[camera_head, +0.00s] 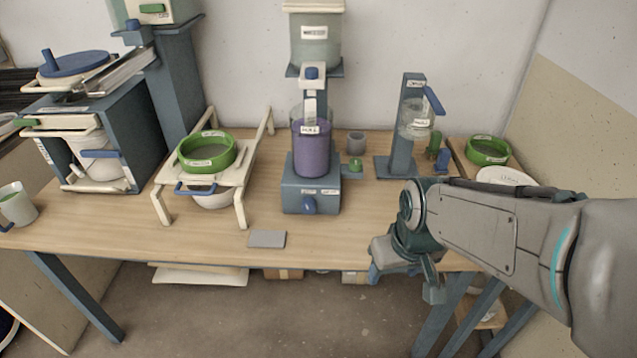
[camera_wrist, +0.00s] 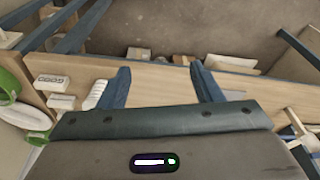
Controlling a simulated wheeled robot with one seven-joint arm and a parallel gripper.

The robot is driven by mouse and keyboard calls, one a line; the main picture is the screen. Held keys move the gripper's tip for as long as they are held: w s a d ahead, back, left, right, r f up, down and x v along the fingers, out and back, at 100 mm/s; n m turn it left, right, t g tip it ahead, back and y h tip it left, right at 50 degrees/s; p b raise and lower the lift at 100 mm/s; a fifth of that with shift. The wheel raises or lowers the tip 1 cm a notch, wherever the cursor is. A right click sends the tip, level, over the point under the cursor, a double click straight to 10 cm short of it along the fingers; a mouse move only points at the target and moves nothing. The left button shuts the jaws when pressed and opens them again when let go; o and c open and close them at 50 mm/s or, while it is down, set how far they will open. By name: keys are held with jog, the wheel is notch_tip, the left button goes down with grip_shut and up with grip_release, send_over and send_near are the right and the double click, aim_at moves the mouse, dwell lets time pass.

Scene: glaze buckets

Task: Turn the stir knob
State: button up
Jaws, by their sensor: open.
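A blue knob (camera_head: 309,205) sits on the front of a blue-grey mixer base (camera_head: 290,193) in the middle of the table. Small labels are above it, too small to read; it looks like the stir knob. A clear vessel of purple liquid (camera_head: 311,150) stands on the base. My gripper (camera_head: 404,280) is at the table's front edge, to the right of the knob and apart from it. In the wrist view my gripper (camera_wrist: 160,75) has its two blue fingers spread with nothing between them. I cannot make out the knob in that view.
A grey plate (camera_head: 267,239) lies on the table front. A cream stand with a green-rimmed sieve (camera_head: 207,152) is left of the mixer. A blue-grey dispenser with a lever (camera_head: 402,130) stands right. The tabletop (camera_head: 345,225) right of the mixer front is clear.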

jog(key=w+a+f+n+g+h+p, duration=0.1)
jog(key=w+a+f+n, duration=0.15)
jog(key=f+n, duration=0.2)
jog(key=w+a+f+n+p, duration=0.1)
jog(key=w+a+f+n, duration=0.15)
jog(key=f, duration=0.35)
jog(key=n+t+h+p, duration=0.1)
jog(key=n+t+p, duration=0.3)
jog(key=n+t, duration=1.55)
send_near(308, 210)
jog(key=w+r+n+g, duration=0.1)
jog(key=w+n+g, duration=0.1)
jog(key=w, duration=0.1)
jog(key=w+r+n+g+p, duration=0.1)
jog(key=w+n+g, duration=0.1)
jog(key=n+g, duration=0.1)
jog(key=w+r+n+g+p, duration=0.1)
jog(key=w+n+g, duration=0.1)
jog(key=w, duration=0.1)
jog(key=shift+w+d, duration=0.25)
jog(key=shift+w, duration=0.05)
jog(key=c, duration=1)
